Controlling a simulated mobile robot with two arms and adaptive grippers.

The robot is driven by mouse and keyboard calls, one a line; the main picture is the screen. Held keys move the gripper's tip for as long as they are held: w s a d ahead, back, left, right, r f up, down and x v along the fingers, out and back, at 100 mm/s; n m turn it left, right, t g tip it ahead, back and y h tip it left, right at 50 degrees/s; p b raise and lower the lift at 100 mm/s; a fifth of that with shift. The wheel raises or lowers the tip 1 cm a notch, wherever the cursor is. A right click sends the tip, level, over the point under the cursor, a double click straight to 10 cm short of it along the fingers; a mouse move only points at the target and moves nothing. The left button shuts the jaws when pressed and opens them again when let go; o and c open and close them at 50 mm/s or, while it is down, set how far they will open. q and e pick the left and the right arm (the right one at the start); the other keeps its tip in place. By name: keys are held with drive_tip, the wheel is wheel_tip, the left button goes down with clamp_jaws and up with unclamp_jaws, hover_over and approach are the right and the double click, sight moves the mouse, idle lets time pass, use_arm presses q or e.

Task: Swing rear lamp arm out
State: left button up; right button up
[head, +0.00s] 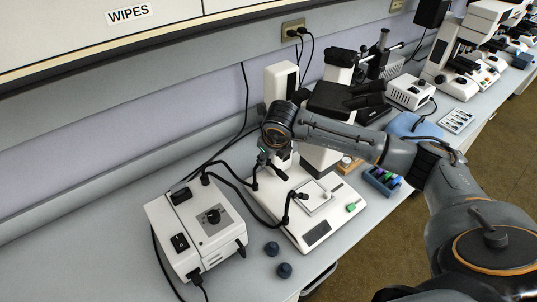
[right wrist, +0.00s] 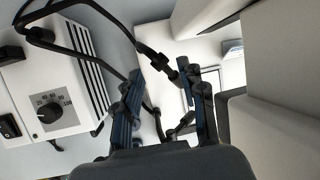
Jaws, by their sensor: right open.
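The microscope's white base (head: 318,238) stands on the grey bench. A white lamp box (head: 200,232) with a dial is to its left and also shows in the right wrist view (right wrist: 48,92). Two black gooseneck lamp arms run from the box to the base. The rear lamp arm (head: 228,157) ends near my right gripper (head: 266,162); the front lamp arm (head: 262,217) curves lower over the base. In the right wrist view, a dark lamp arm end (right wrist: 160,62) appears between the open fingertips (right wrist: 165,78); contact cannot be told. My left gripper is not in view.
A blue rack (head: 381,181) is right of the base. Two dark caps (head: 285,270) lie on the bench in front. Cables run along the wall.

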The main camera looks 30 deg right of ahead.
drive_tip(key=x, duration=0.3)
drive_tip(key=shift+c, duration=0.4)
drive_tip(key=shift+r, duration=0.15)
clamp_jaws()
